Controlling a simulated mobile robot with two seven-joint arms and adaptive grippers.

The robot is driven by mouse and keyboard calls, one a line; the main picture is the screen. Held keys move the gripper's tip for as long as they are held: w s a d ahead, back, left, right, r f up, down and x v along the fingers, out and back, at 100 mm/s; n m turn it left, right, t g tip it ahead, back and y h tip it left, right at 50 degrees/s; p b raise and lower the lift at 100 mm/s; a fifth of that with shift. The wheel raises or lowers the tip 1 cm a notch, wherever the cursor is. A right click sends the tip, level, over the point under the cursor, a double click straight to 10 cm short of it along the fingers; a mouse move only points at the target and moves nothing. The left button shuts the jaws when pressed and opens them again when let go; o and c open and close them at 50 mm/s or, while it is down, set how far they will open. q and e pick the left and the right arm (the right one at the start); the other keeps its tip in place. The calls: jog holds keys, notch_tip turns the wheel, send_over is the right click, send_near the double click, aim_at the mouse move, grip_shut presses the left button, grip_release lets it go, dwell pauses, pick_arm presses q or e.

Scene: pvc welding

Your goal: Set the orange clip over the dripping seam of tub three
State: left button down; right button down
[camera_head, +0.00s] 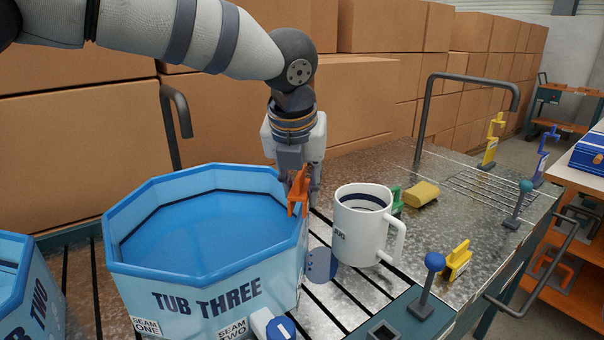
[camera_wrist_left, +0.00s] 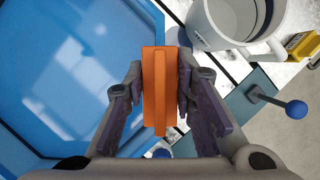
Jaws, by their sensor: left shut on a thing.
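Tub three (camera_head: 205,295) is a light blue, many-sided tub with a bright blue rim, full of blue liquid. Labels for seam one (camera_head: 146,326) and seam two (camera_head: 232,328) show low on its front. My left gripper (camera_head: 303,190) is shut on the orange clip (camera_head: 298,192), held upright by the tub's right rim, near the mug. In the left wrist view the orange clip (camera_wrist_left: 159,90) sits between both fingers, with the tub's rim to its left. I cannot tell whether the clip touches the rim. My right gripper is not in view.
A white mug (camera_head: 362,225) stands close right of the clip. Beyond are a green clip (camera_head: 396,200), a yellow sponge (camera_head: 422,194) and a yellow clip (camera_head: 456,260). A blue-knobbed lever (camera_head: 431,275) stands at the front. Tub two (camera_head: 22,285) is at left.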

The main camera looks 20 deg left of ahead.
aim_at(301, 210)
pick_arm(q)
jog(key=shift+f, duration=2.05)
jog(key=c, duration=1.2)
grip_release()
jog(key=shift+c, duration=0.2)
